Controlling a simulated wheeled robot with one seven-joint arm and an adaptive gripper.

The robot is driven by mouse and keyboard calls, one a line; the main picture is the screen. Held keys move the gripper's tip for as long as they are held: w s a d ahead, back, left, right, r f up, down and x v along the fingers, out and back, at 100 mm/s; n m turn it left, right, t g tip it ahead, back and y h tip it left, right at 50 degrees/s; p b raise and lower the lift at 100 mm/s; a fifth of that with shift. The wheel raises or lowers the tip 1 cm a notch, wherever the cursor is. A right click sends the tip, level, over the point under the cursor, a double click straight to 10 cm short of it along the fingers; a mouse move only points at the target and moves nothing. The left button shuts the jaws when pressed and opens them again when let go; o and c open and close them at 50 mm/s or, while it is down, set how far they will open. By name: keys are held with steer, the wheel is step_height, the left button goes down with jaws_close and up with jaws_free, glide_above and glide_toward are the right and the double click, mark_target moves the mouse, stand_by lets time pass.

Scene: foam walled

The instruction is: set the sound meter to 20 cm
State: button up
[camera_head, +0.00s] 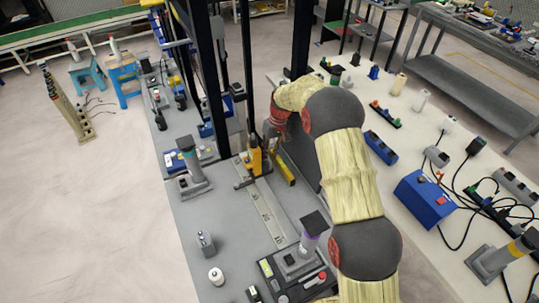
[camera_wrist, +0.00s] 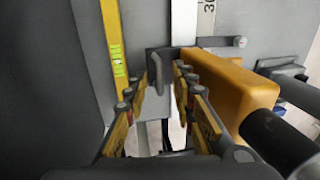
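The sound meter, an orange body (camera_head: 257,160), sits on a pale scale rail (camera_head: 268,212) on the grey bench. In the wrist view the orange body (camera_wrist: 232,85) is right of my fingers. The scale (camera_wrist: 207,20) runs away from me there, with a number that looks like 30 near the top edge. My gripper (camera_wrist: 160,85) has its two fingers apart, one on each side of a dark grey upright tab (camera_wrist: 157,72) beside the orange body. I see narrow gaps, but contact is hard to judge. The meter's exact reading is not legible.
A yellow level bar (camera_head: 284,172) lies close beside the meter and shows left in the wrist view (camera_wrist: 112,50). Dark posts (camera_head: 213,80) stand behind. A grey stand (camera_head: 190,165) is left, and a black device (camera_head: 300,275) is at the rail's near end.

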steer(key=shift+c, duration=1.2)
steer(key=c, duration=0.4)
jaws_close()
